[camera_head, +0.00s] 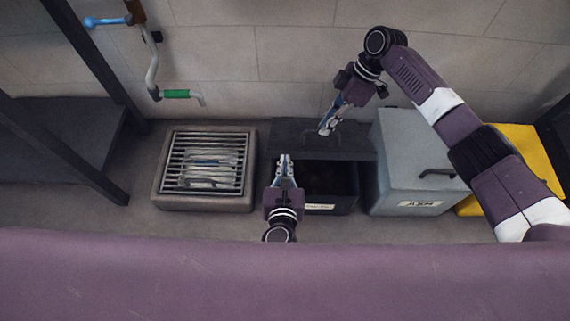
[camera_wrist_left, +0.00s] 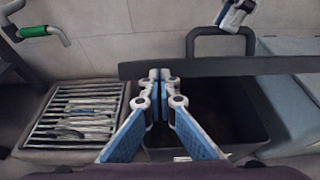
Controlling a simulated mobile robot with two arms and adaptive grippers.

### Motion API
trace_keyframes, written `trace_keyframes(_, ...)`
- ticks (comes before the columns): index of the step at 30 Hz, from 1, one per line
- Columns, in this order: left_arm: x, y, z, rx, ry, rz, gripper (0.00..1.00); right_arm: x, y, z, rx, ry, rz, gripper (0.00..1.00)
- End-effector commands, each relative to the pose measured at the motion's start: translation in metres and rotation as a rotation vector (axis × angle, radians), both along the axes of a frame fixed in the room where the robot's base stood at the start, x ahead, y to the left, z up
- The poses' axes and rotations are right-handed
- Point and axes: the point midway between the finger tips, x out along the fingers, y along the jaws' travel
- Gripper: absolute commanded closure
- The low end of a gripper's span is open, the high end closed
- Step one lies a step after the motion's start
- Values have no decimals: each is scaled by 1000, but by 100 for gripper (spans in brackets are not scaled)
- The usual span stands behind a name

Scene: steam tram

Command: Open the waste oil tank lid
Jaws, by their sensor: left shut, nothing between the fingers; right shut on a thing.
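The waste oil tank (camera_head: 345,207) is a dark box on the floor with a white label, partly hidden by my left gripper. Its dark flat lid (camera_head: 362,152) is away from the front of the opening, over the back part, and the dark inside shows. In the left wrist view the lid (camera_wrist_left: 280,66) appears nearly edge-on above the opening, its handle (camera_wrist_left: 191,45) upright. My right gripper (camera_head: 325,130) is shut on the lid handle. My left gripper (camera_head: 284,158) is shut and empty at the left front of the opening; its fingertips (camera_wrist_left: 160,75) overlap the lid edge in view.
A green-handled pipe (camera_head: 176,94) is on the wall at back left.

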Motion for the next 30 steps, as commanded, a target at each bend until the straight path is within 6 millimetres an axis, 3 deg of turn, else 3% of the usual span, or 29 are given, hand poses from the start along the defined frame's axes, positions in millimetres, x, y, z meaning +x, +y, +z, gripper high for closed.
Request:
trace_keyframes(10, 11, 0, 16, -1, -2, 2, 100, 6, -2, -3, -5, -19, -10, 100)
trace_keyframes(18, 12, 0, 17, 0, -3, 0, 100, 5, -2, -4, -6, -17, -10, 100)
trace_keyframes(19, 12, 0, 17, 0, -4, 0, 100, 5, -2, -4, -6, -17, -10, 88)
trace_keyframes(23, 12, 1, 17, 0, -3, 1, 100, 5, -2, -4, -5, -16, -9, 74)
trace_keyframes(30, 12, 1, 16, 1, -1, 2, 100, 4, -1, -2, -2, -14, -7, 73)
